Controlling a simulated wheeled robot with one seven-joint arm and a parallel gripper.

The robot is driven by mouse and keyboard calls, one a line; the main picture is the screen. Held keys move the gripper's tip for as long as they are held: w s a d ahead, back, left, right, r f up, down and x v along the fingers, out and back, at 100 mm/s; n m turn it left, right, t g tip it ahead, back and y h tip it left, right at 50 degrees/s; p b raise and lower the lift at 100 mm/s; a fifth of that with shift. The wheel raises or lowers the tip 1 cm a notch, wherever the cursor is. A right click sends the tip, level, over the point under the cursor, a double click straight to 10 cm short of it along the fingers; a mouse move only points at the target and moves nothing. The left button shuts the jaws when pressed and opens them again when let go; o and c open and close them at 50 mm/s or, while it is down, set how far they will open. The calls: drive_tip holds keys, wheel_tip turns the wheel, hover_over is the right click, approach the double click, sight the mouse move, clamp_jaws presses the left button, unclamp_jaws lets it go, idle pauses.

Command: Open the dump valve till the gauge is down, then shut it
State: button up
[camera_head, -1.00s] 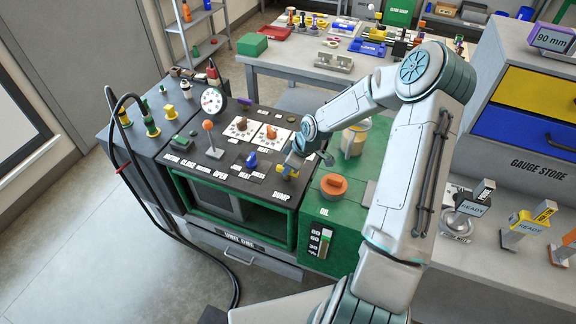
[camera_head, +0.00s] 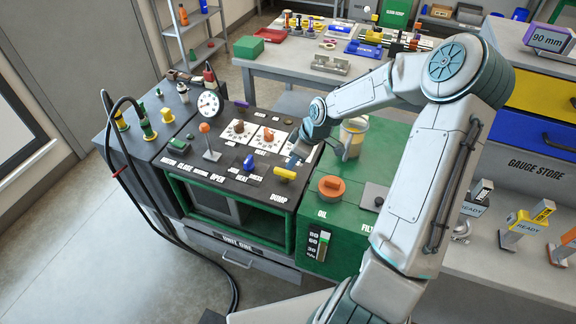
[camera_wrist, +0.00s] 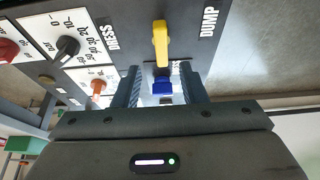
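The dump valve is a yellow handle (camera_head: 285,173) on the dark panel above the DUMP label. It lies crosswise in the head view, and also shows in the wrist view (camera_wrist: 160,44). My gripper (camera_head: 297,158) is just behind the handle and apart from it. In the wrist view the two fingers of my gripper (camera_wrist: 162,76) are spread with nothing held. A blue knob (camera_wrist: 162,86) shows through the gap beyond them. The round white gauge (camera_head: 209,103) stands at the back of the panel. Its needle is too small to read surely.
An orange-knobbed lever (camera_head: 207,140) and a blue knob (camera_head: 249,162) stand left of the valve. The orange oil cap (camera_head: 331,187) and a can (camera_head: 353,137) are to the right. A black hose (camera_head: 130,160) hangs at the left.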

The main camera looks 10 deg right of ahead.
drive_tip(key=v, duration=0.7)
idle(0.3)
drive_tip(key=s+a+r+m+h, duration=0.1)
drive_tip(key=s+r+m, duration=0.2)
drive_tip(key=s+r, duration=0.2)
drive_tip(key=s+a+r+m+h, duration=0.1)
drive_tip(key=s+r+m, duration=0.3)
drive_tip(key=s, duration=0.7)
drive_tip(key=s+a+r+m+t+h, duration=0.1)
drive_tip(key=s+a+r+m, duration=0.2)
drive_tip(key=s+r, duration=0.3)
drive_tip(key=s+m, duration=0.1)
drive_tip(key=s, duration=0.2)
drive_tip(key=shift+a+h, duration=0.15)
drive_tip(key=shift+h, duration=0.15)
